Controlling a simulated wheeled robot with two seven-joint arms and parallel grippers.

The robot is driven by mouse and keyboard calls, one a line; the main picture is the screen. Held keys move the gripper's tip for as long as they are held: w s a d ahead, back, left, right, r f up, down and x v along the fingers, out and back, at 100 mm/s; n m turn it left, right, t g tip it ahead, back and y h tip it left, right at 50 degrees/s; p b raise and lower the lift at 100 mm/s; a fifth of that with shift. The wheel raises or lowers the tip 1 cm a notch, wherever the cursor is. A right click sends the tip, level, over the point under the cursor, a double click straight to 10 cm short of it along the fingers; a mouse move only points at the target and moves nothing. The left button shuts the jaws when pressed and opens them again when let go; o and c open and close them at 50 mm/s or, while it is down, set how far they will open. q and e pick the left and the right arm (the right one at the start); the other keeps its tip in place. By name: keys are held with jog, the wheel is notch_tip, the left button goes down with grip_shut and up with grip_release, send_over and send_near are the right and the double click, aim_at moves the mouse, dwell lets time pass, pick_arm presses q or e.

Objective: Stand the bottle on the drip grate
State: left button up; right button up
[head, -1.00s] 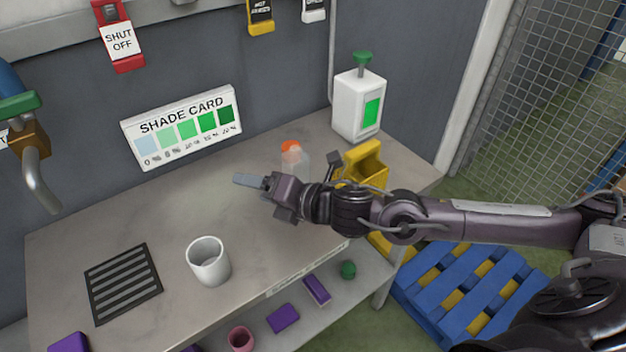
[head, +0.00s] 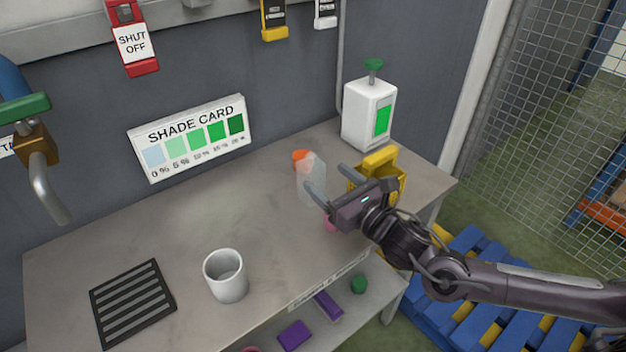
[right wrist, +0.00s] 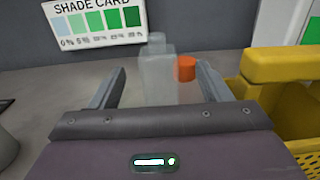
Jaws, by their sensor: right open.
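The clear, translucent bottle (head: 311,180) stands upright on the bench toward the back right. It also shows in the right wrist view (right wrist: 157,70), between and beyond the fingertips. My right gripper (head: 326,184) is open with its fingers pointing at the bottle; I cannot tell whether either finger touches it. The gripper shows in the right wrist view (right wrist: 155,85) too, with a wide gap between its fingers. The dark slotted drip grate (head: 132,301) lies bare on the bench at the front left. My left gripper is not in view.
An orange object (head: 300,157) is beside the bottle. A yellow bin (head: 388,172) stands close to the right gripper, with a white dispenser (head: 369,113) behind. A white cup (head: 225,275) stands near the grate. A pink object (head: 330,224) is under the gripper. Mid-bench is clear.

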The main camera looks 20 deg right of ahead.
aim_at(319, 173)
jog(key=p+x, duration=0.2)
jog(key=x, duration=0.4)
jog(key=shift+w+a+f, duration=0.15)
jog(key=shift+w+a, duration=0.05)
jog(key=shift+w, duration=0.05)
jog(key=c, duration=1.1)
jog(key=shift+c, duration=0.2)
